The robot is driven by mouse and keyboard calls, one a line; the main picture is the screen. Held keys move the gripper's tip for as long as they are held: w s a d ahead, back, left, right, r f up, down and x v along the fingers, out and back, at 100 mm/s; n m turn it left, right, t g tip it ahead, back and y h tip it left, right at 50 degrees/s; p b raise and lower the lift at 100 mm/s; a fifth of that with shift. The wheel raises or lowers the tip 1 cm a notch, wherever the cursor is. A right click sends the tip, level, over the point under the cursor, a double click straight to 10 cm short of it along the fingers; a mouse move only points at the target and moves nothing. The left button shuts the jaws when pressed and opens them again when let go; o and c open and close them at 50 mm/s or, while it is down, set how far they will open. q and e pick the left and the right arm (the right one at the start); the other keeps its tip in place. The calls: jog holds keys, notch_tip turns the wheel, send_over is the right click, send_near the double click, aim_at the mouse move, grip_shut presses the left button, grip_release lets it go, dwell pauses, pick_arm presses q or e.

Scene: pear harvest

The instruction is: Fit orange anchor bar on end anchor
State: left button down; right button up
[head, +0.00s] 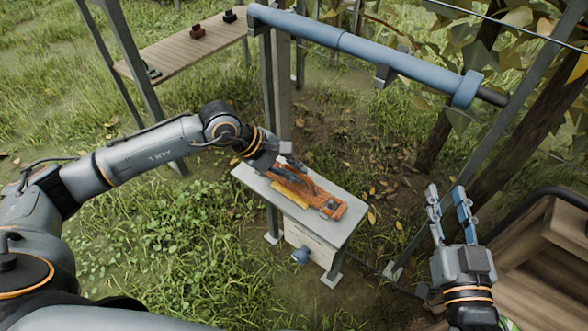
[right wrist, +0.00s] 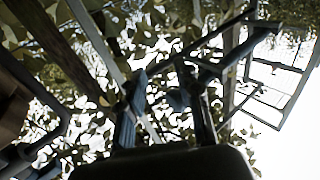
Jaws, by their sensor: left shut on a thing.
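The orange anchor bar (head: 331,208) lies along the top of a small grey stand (head: 340,226), with a yellow piece (head: 289,203) beside it. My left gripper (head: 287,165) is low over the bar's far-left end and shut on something. The bar is the thing at its fingers, though the contact is partly hidden by the gripper. My right gripper (head: 446,190) is open and empty, fingers pointing up, right of the stand. Its spread fingers also show in the right wrist view (right wrist: 162,95). I cannot tell which part is the end anchor.
A blue tube (head: 360,48) on a dark rod runs across the top, above the stand. A wooden shelf (head: 180,48) with small red and black parts stands at the back left. Wooden crates (head: 540,260) are at the right. Grass lies open left of the stand.

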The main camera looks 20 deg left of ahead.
pick_arm(q)
jog(key=shift+f, duration=0.15)
pick_arm(e)
jog(key=shift+a+r+t, duration=0.1)
jog(key=shift+r+t, duration=0.3)
jog(key=shift+r, duration=0.1)
pick_arm(q)
jog(key=c, duration=1.3)
grip_release()
pick_arm(e)
jog(key=shift+r, duration=0.1)
